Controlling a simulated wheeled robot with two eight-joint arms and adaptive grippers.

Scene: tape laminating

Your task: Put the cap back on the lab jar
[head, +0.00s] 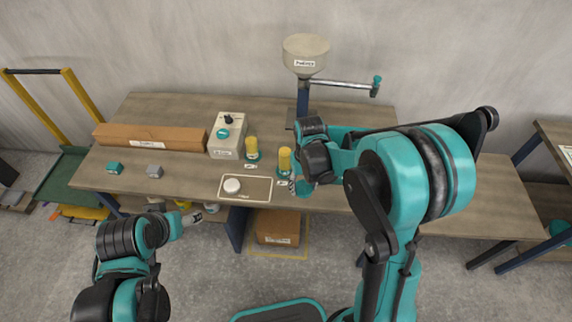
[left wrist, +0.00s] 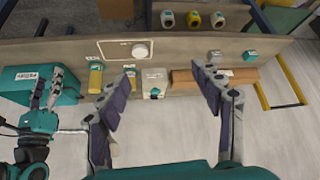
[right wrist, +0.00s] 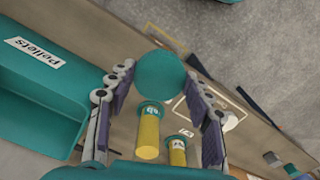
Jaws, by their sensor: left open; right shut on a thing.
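A round white thing (head: 232,184) stands on the outlined brown mat (head: 259,197) near the table's front edge. I cannot tell whether it is the jar or its cap. It also shows in the left wrist view (left wrist: 140,50). My right gripper (head: 298,186) is shut on a round teal thing (right wrist: 160,76), over the front edge just right of the mat. Its flat round face fills the space between the fingertips, and its other side is hidden. My left gripper (head: 199,216) is open and empty, low in front of the table, left of the mat.
Two yellow cylinders with teal bases (head: 251,148) (head: 285,160) stand behind the mat. A grey box with knobs (head: 227,135), a long brown box (head: 150,138) and small teal and grey blocks (head: 114,168) (head: 155,171) are to the left. A hopper (head: 306,52) rises behind.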

